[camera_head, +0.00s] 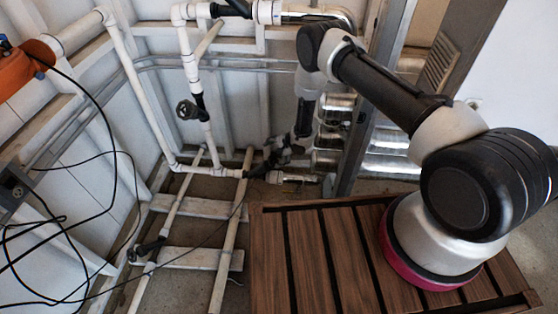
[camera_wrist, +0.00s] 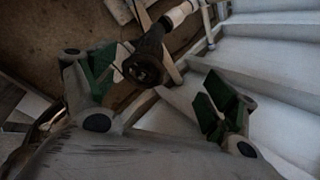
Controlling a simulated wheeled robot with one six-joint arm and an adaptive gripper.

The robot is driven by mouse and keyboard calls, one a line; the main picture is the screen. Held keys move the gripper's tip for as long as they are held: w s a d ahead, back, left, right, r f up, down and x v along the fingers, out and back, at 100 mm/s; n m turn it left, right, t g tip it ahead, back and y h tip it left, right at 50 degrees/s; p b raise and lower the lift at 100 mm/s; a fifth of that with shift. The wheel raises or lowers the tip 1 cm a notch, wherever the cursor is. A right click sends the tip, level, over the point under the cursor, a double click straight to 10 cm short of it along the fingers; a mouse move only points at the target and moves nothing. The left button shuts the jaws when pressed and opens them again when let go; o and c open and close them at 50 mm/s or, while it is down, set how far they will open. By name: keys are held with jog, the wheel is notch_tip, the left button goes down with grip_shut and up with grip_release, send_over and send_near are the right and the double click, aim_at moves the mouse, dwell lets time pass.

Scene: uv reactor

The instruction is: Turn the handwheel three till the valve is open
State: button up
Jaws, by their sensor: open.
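In the wrist view a dark round handwheel (camera_wrist: 143,68) sits on a black valve body joined to a white pipe (camera_wrist: 180,13). It appears between the two green-padded fingers of my gripper (camera_wrist: 157,80), nearer the left finger. The fingers are spread apart and hold nothing; I cannot tell the depth gap to the wheel. In the head view my gripper (camera_head: 283,156) hangs low by the pipe corner, beside a dark valve (camera_head: 262,168) that it partly hides. Another dark handwheel (camera_head: 187,109) is on the upright pipe. No number is readable on any wheel.
A slatted wooden platform (camera_head: 335,260) lies under my arm. Silver cylinders (camera_head: 338,140) stand just right of my gripper, beside a metal post. Another black valve (camera_head: 152,247) is on the low front pipe. Black cables and an orange device (camera_head: 25,68) are at left.

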aim_at(270, 161)
jog(key=f+m, duration=0.1)
jog(key=f, duration=0.1)
jog(key=w+a+f+m, duration=0.1)
jog(key=f, duration=0.2)
jog(key=a+f+m, duration=0.1)
jog(key=f, duration=0.1)
jog(key=shift+w+a+f+h, duration=0.15)
jog(key=shift+w+a+h, duration=0.1)
jog(key=shift+w+h, duration=0.1)
jog(key=c, duration=1)
